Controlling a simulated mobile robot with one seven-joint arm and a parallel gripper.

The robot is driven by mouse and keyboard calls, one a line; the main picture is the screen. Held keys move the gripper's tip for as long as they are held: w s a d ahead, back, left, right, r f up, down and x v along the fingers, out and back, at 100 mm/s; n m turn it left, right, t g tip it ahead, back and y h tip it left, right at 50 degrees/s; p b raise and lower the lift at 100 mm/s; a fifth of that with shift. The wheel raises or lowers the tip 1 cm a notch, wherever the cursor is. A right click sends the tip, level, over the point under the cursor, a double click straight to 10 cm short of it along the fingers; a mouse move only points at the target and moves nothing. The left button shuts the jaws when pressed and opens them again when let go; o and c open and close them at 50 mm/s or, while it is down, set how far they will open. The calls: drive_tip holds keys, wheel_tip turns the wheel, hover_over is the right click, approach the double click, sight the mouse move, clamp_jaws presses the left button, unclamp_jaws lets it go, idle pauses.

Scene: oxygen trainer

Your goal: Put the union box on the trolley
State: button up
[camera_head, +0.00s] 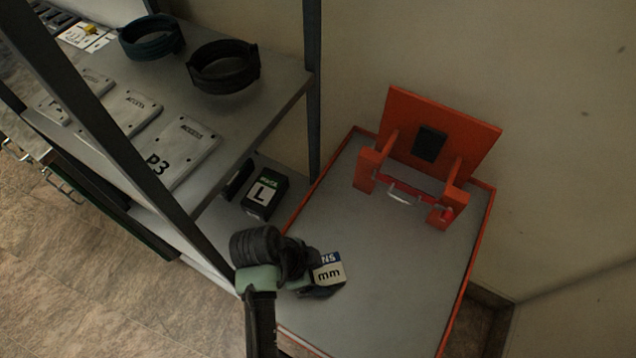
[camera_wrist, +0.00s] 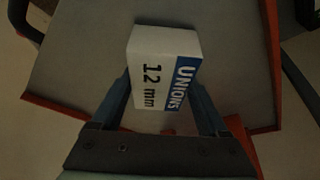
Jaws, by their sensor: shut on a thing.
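The union box (camera_wrist: 158,75) is a small white carton with a blue band, lettered "UNIONS 12 mm" in the wrist view. It also shows in the head view (camera_head: 328,272). My gripper (camera_wrist: 163,97) is shut on it, with one finger along each side. In the head view my gripper (camera_head: 318,288) is over the near left part of the trolley. The trolley (camera_head: 385,290) has a grey flat top with an orange-red rim. I cannot tell whether the box touches the trolley top or is held just above it.
An orange-red stand (camera_head: 440,125) with a black pad is at the trolley's far end. The trolley's middle and right are clear.

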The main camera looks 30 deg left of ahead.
drive_tip(key=shift+f, duration=0.15)
drive_tip(key=shift+f, duration=0.1)
drive_tip(key=o, duration=1.6)
drive_tip(key=shift+c, duration=0.2)
drive_tip(key=v, duration=1.2)
drive_tip(key=shift+p, duration=0.4)
